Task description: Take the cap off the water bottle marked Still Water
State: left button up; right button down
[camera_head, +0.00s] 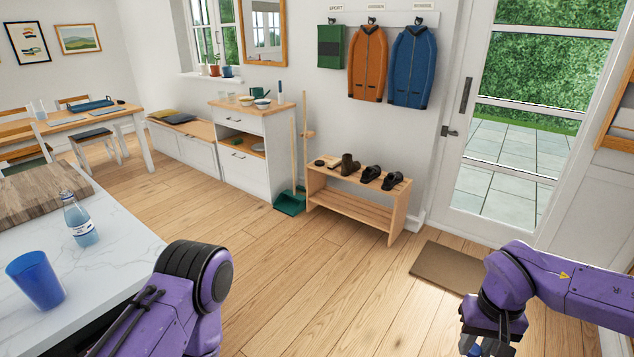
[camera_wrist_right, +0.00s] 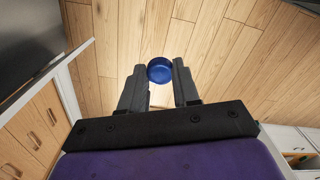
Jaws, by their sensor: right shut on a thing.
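A clear water bottle (camera_head: 80,220) with a white label stands upright on the white marble counter (camera_head: 125,255). Its label is too small to read, and no blue cap shows on its neck. My right gripper (camera_head: 478,346) is over the floor, far from the bottle. In the right wrist view, my right gripper (camera_wrist_right: 160,82) is shut on a round blue cap (camera_wrist_right: 160,70), held between the fingertips. Part of my left arm shows at the counter's near edge, but the left gripper is out of view.
A blue cup (camera_head: 36,280) stands on the counter in front of the bottle, and a wooden board (camera_head: 40,192) lies behind it. A shoe rack (camera_head: 345,205) and a brown doormat (camera_head: 448,266) are near the glass door. The floor between is clear.

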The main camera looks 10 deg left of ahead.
aim_at(81, 224)
jog(key=u, duration=1.95)
